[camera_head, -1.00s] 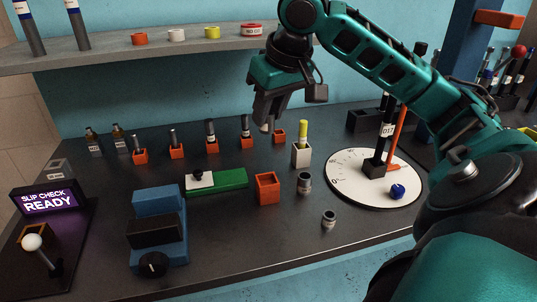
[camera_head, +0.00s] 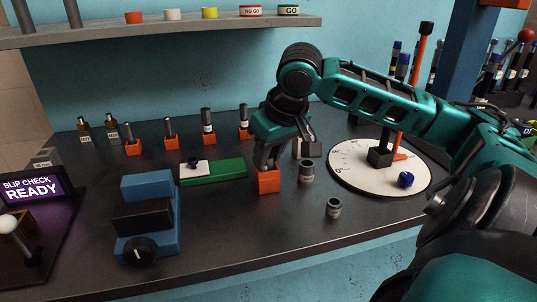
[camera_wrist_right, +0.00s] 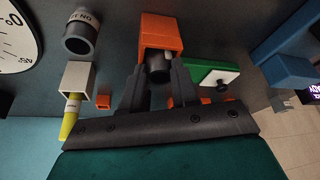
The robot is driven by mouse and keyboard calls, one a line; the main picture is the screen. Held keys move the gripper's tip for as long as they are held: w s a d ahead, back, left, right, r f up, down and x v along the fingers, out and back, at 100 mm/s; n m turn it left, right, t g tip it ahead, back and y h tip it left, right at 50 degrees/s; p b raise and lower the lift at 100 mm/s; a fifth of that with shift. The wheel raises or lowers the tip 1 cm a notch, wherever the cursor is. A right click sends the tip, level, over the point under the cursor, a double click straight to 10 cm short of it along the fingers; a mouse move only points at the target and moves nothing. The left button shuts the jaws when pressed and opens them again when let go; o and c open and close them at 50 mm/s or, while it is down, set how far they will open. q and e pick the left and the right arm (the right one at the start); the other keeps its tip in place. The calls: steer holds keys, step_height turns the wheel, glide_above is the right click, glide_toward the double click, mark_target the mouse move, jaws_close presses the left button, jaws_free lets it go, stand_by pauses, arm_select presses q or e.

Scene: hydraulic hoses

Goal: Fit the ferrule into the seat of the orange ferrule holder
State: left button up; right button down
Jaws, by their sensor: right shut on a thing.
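The orange ferrule holder (camera_head: 267,184) is an open-topped square block on the dark bench, right of the green block. It also shows at the top of the right wrist view (camera_wrist_right: 162,28). My right gripper (camera_head: 267,163) points down at the holder's mouth, its fingertips at or just above the rim. It is shut on a small dark grey ferrule (camera_wrist_right: 157,64), seen between the fingers at the holder's opening. The fingers hide most of the ferrule, and I cannot tell whether it is inside the seat. My left gripper is not in view.
Two grey cylindrical fittings (camera_head: 306,171) (camera_head: 333,208) stand to the right. A white dial (camera_head: 350,178) lies beyond them. A green block (camera_head: 228,172) and a blue device (camera_head: 150,190) stand left. Several small orange holders (camera_head: 170,141) line the back.

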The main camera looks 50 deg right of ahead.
steer(key=shift+f, duration=0.3)
steer(key=c, duration=0.9)
jaws_free()
steer(key=shift+s+f, duration=0.1)
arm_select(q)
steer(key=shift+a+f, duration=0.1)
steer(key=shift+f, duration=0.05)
arm_select(e)
steer(key=shift+o, duration=0.2)
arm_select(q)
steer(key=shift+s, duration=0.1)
arm_select(e)
steer(key=shift+a+f, duration=0.1)
steer(key=shift+r, duration=0.4)
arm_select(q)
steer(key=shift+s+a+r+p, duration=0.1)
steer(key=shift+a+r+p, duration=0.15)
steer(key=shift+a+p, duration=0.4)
arm_select(e)
steer(key=v, duration=1.2)
